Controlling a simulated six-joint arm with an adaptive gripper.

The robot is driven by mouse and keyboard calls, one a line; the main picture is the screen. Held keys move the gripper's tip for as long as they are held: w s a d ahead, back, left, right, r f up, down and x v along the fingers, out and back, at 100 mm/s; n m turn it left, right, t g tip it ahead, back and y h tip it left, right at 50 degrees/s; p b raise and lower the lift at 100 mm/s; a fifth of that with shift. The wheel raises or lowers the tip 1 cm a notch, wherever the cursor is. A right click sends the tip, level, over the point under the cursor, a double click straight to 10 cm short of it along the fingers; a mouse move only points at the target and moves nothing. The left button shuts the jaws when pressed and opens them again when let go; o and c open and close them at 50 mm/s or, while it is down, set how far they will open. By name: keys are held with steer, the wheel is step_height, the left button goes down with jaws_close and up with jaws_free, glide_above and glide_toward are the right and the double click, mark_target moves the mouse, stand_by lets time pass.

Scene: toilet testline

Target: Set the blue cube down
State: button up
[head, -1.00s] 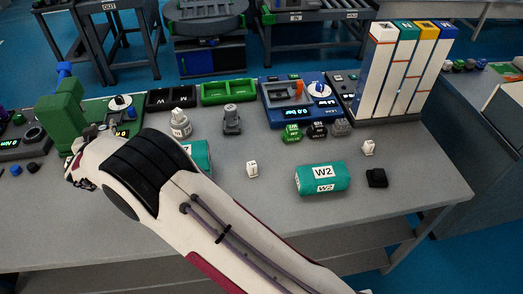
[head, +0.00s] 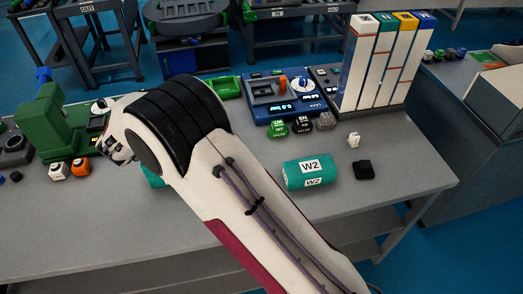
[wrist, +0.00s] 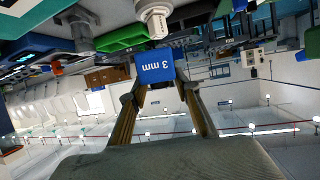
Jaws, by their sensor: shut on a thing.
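In the head view my gripper (head: 118,150) shows only partly at the left, beside my white and black arm. The cube is hidden there. I cannot tell how high it is above the grey table (head: 330,225).
A green machine (head: 42,130) stands at the left, with an orange cube (head: 80,169) and a white cube (head: 58,172) near it. A teal "W2" roll (head: 309,173), a black block (head: 364,170) and a blue device (head: 283,100) are to the right. The table's front right is clear.

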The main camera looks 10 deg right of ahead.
steer(key=s+d+f+m+g+h, duration=0.1)
steer(key=s+d+m+h, duration=0.1)
steer(key=d, duration=0.8)
steer(key=s+d+f+m+g+h, duration=0.1)
steer(key=s+d+m+h, duration=0.1)
steer(key=d, duration=0.9)
steer(key=s+d+f+m+g+h, duration=0.1)
steer(key=s+d+f+m+h, duration=0.1)
steer(key=d, duration=0.9)
steer(key=shift+s+m+h, duration=0.3)
steer(key=shift+s+h, duration=0.4)
steer(key=shift+s, duration=0.7)
steer(key=shift+f, duration=0.15)
steer(key=shift+f, duration=3.05)
steer(key=shift+f, duration=1.85)
steer(key=shift+f, duration=0.15)
